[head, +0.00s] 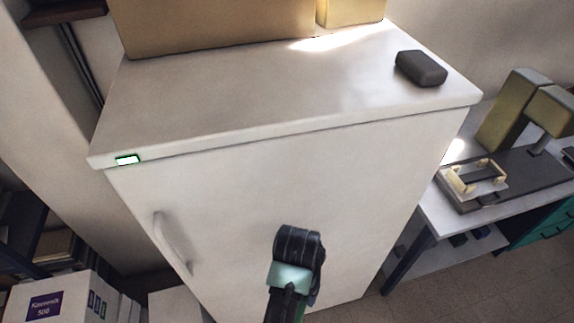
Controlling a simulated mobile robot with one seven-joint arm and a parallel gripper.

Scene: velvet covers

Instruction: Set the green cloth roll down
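I cannot make out a green cloth roll in the head view. A dark part of my arm with a pale green band rises at the bottom centre, in front of the white cabinet (300,190). No gripper fingers show, so whether my gripper holds anything is hidden.
A dark grey block (420,68) lies on the cabinet top (230,90), towards the right. A large tan box (215,25) and a smaller yellowish box (350,10) stand at its back. The front of the top is clear. A desk (445,215) with equipment stands to the right.

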